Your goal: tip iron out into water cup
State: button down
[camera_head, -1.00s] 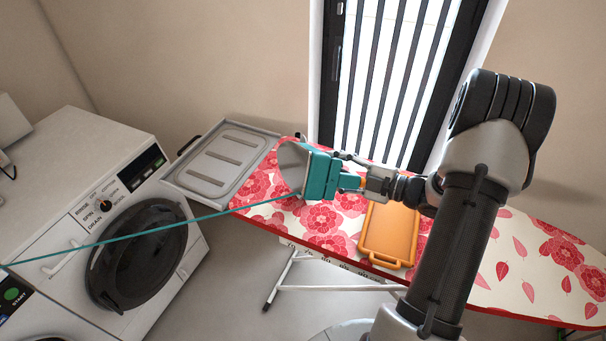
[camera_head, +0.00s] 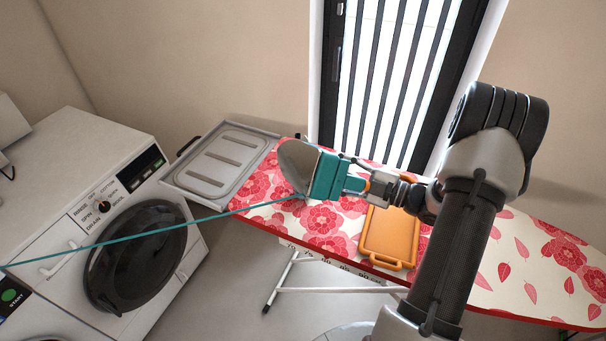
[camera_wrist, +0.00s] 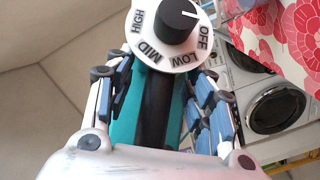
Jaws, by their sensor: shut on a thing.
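My gripper (camera_head: 362,187) is shut on the teal iron (camera_head: 327,176) and holds it above the ironing board. The iron is tilted, with its grey soleplate (camera_head: 296,164) facing left in the head view. Its teal cord runs off to the lower left. In the wrist view my gripper (camera_wrist: 162,105) has its fingers on both sides of the iron's teal and black handle (camera_wrist: 154,110). The iron's white dial with a black knob (camera_wrist: 175,22) shows just beyond the fingers. I see no water cup in either view.
The floral ironing board (camera_head: 540,262) lies below, with an orange tray (camera_head: 390,238) on it. A grey metal rest (camera_head: 222,160) is at the board's left end. A white washing machine (camera_head: 110,180) stands at left, crossed by the cord. A slatted window is behind.

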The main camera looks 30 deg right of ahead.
jog(key=shift+s+d+f+m+t+y, duration=0.1)
jog(key=shift+d+f+m+t+y, duration=0.2)
jog(key=shift+f+m+t, duration=0.3)
jog(key=shift+s+d+f+m+t+y, duration=0.1)
jog(key=shift+d+f+m+t+y, duration=0.1)
jog(key=shift+f+m+t+y, duration=0.3)
dwell(1.6)
jog(key=shift+d+m+t, duration=0.1)
jog(key=shift+m+t, duration=0.7)
jog(key=shift+t, duration=0.1)
dwell(0.5)
jog(key=shift+r, duration=0.4)
